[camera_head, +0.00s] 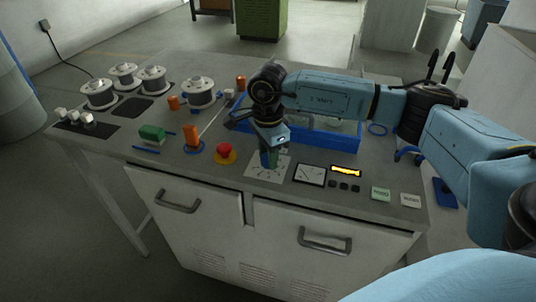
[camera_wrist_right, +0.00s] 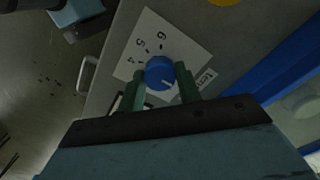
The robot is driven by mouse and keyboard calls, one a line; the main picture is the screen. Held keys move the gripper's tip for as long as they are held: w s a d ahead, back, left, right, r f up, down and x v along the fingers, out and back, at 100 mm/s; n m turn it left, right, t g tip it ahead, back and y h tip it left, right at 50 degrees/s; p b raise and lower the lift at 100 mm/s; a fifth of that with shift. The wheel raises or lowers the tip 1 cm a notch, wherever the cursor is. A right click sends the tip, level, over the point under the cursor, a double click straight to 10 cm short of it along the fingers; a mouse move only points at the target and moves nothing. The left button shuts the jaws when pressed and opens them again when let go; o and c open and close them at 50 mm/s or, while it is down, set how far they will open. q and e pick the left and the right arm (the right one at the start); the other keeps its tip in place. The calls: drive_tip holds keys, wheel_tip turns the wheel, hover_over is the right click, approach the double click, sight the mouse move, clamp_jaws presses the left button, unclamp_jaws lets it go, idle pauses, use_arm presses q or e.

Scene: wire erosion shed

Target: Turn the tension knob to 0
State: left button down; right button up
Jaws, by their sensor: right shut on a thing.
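The tension knob (camera_wrist_right: 159,71) is round and blue and sits on a white dial plate (camera_wrist_right: 178,35). In the wrist view the digits 4, 5 and 6 show on the plate; the other numbers are hidden or unreadable. A short white mark on the knob points toward the lower right of that view, away from those digits. My right gripper (camera_wrist_right: 162,84) is shut on the knob, with one green finger on each side. In the head view the right gripper (camera_head: 268,158) points down over the dial plate (camera_head: 257,173) and hides most of the knob. My left gripper is out of view.
A red emergency button (camera_head: 225,152) on a yellow base stands left of the dial. A black-framed meter (camera_head: 310,174) and a lit orange display (camera_head: 346,171) lie to its right. A blue-rimmed tray (camera_head: 336,142) is behind. Several wire spools (camera_head: 200,93) stand at the back left.

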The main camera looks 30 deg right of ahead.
drive_tip(key=shift+r, duration=0.1)
drive_tip(key=o, duration=1)
wheel_tip(320, 180, up, 13)
drive_tip(key=shift+r, duration=0.15)
idle(0.3)
